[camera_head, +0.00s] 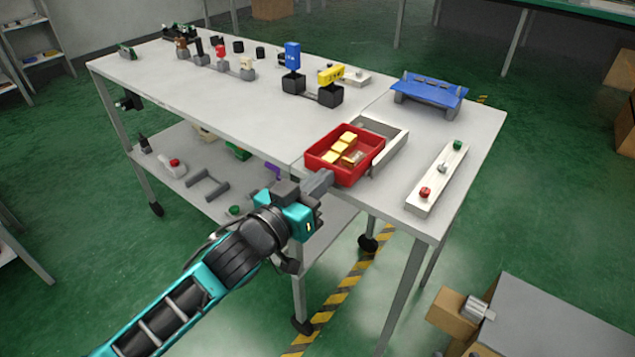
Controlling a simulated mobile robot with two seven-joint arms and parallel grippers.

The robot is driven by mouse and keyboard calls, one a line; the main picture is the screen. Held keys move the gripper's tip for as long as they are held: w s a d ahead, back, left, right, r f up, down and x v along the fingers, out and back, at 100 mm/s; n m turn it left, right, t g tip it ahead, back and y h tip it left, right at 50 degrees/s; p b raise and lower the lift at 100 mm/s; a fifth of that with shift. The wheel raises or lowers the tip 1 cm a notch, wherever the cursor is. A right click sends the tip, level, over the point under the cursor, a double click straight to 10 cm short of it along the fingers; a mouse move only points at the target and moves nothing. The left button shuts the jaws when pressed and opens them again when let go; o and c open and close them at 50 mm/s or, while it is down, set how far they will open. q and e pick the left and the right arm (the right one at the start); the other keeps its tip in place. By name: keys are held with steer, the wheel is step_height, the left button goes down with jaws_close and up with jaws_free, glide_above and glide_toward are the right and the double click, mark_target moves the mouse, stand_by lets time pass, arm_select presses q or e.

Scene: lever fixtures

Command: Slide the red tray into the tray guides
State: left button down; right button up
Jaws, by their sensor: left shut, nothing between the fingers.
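The red tray (366,168) sits near the front edge of the white table and holds several yellow blocks (342,149). The light grey tray guides (389,152) stand just behind and to the right of it. The tray's back part appears to lie between the guide rails, but its front sticks out toward me. My left gripper (318,182) is shut, with its fingertips at the tray's front left corner. I cannot tell whether they touch the tray. My right gripper is not in view.
A white strip with red and green knobs (437,181) lies right of the guides. A blue fixture (430,89) stands behind them. Black blocks with blue and yellow levers (313,91) stand farther back. A lower shelf (187,165) holds assorted parts.

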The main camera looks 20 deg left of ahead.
mark_target(344, 161)
arm_select(q)
steer(key=shift+x, duration=2.3)
steer(key=shift+x, duration=1.1)
steer(key=shift+p+v, duration=0.9)
steer(key=shift+v, duration=0.25)
steer(key=shift+s+a, duration=0.1)
steer(key=shift+s, duration=0.2)
steer(key=p+v, duration=0.1)
steer(key=v, duration=1.2)
steer(key=shift+p, duration=0.3)
